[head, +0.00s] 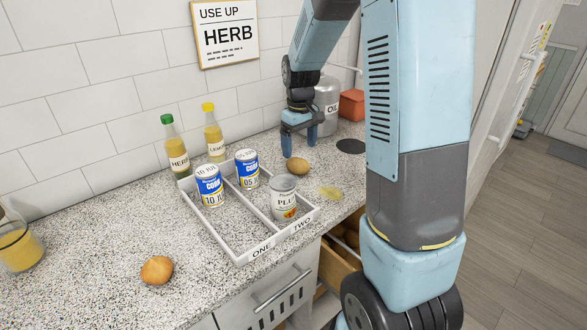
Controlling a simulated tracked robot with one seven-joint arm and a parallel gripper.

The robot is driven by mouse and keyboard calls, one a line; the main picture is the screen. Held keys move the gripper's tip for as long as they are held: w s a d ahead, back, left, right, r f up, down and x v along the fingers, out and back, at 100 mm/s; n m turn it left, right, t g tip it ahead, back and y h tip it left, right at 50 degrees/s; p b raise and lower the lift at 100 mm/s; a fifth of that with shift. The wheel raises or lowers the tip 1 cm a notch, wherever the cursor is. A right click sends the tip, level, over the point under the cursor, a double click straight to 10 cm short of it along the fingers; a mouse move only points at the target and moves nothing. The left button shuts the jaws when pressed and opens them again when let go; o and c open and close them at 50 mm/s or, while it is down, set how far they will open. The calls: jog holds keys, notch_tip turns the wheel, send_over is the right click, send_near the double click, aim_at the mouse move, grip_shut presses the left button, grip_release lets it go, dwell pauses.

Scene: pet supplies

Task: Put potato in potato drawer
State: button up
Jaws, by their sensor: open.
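A brown oval potato (298,166) lies on the speckled counter, right of the divided tray. My gripper (299,149) points down just behind and above the potato, its two blue fingers apart with nothing visible between them. I cannot tell whether a finger touches the potato. An open wooden drawer (337,261) shows below the counter edge, with brown round things inside. My arm hides part of it. A rounder orange-brown item (156,269), perhaps an onion, lies at the front left of the counter.
A white tray (217,236) marked ONE and TWO holds two corn cans (209,187) and a plum can (284,199). Two bottles (174,147) stand behind it. An oil canister (327,105) and a red box (352,105) stand at the back.

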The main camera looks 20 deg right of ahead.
aim_at(299, 159)
jog(key=shift+s+a+f, duration=0.1)
jog(key=shift+f, duration=1.55)
jog(key=shift+s+a+f, duration=0.1)
jog(key=shift+f, duration=1.55)
jog(key=shift+w, duration=0.1)
jog(key=c, duration=1.3)
